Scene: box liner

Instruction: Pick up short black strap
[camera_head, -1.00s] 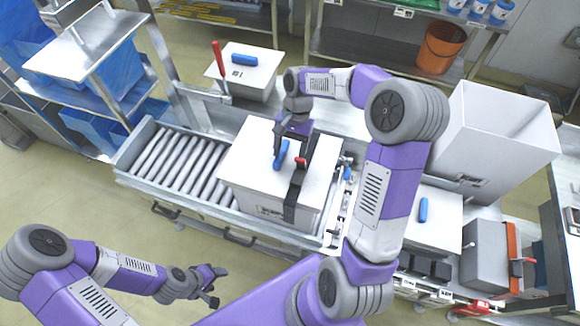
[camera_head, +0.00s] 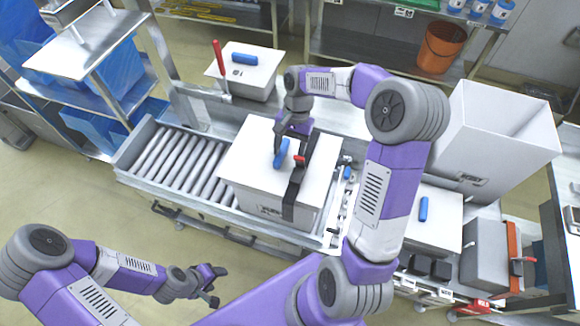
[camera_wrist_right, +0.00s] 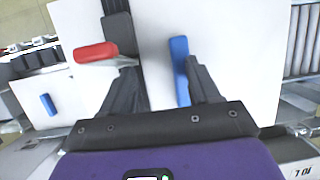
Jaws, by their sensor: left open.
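A black strap (camera_head: 293,190) lies over the right part of a white box (camera_head: 250,165) on the conveyor and hangs down its front side. A red piece (camera_head: 299,159) sits at the strap; it also shows in the right wrist view (camera_wrist_right: 95,52). A blue handle (camera_head: 281,153) is on the lid to the left of the strap. My right gripper (camera_wrist_right: 160,75) is open over the lid. Its left finger overlaps the strap in view, and its right finger is beside the blue handle; contact is unclear. My left gripper (camera_head: 214,286) is open and empty, away from the box.
Conveyor rollers (camera_head: 175,160) lie left of the box. A tall open white box (camera_head: 490,140) stands at right. Another white lidded box (camera_head: 435,225) is at front right, beside a grey bin (camera_head: 485,255). A smaller white box (camera_head: 245,75) stands behind.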

